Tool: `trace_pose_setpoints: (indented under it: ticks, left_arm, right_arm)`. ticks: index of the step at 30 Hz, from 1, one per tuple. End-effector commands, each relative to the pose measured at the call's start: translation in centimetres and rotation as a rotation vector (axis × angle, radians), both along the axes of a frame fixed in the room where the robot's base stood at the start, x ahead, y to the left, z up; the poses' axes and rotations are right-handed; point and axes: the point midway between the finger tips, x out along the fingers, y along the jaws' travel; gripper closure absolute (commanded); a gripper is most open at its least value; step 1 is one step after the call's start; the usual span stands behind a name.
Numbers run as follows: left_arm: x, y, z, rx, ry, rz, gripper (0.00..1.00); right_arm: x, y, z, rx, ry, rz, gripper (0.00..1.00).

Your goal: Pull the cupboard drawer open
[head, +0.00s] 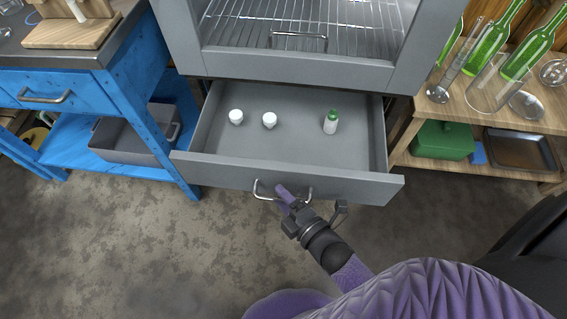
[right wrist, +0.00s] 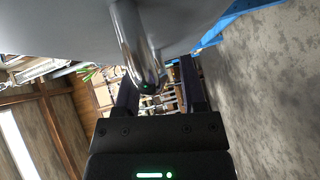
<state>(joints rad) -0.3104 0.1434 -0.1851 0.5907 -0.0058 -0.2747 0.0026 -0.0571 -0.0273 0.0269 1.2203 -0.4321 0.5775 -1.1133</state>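The cupboard drawer (head: 225,172) is grey and stands pulled well out below the grey cupboard (head: 180,40), its inside showing. Its curved metal handle (head: 262,194) is on the front panel and shows close up in the right wrist view (right wrist: 132,40). My right gripper (head: 312,200) is at the handle's right end. Its fingers are spread, with part of the handle between or just before them and a gap beside it; I cannot tell whether they touch it. My left gripper is not in view.
Two white jars (head: 236,117) and a green-capped white bottle (head: 331,122) stand in the drawer. A blue workbench (head: 120,95) is at the left, a wooden shelf (head: 400,150) with green bottles (head: 490,50) at the right. The floor before the drawer is clear to the left.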

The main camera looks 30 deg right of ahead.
Motion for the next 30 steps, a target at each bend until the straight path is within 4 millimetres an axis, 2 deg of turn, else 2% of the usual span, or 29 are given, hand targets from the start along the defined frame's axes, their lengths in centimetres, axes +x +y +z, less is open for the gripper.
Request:
trace_pose_setpoints:
  ticks: [8,11,15,21,30]
  left_arm:
    - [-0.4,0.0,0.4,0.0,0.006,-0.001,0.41]
    - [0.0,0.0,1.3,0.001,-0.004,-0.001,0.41]
    - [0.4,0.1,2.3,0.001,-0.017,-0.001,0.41]
    - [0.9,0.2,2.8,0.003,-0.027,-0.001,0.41]
    - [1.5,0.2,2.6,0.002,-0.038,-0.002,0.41]
  right_arm:
    - [-0.5,-0.1,0.2,0.0,0.0,0.0,0.48]
    - [-2.4,-0.5,0.8,0.001,0.001,-0.001,0.48]
    - [-6.0,-1.2,1.3,0.0,0.001,0.0,0.48]
    - [-9.2,-1.9,1.5,0.001,0.0,-0.001,0.48]
    - [-9.6,-2.0,1.4,0.0,0.0,0.0,0.48]
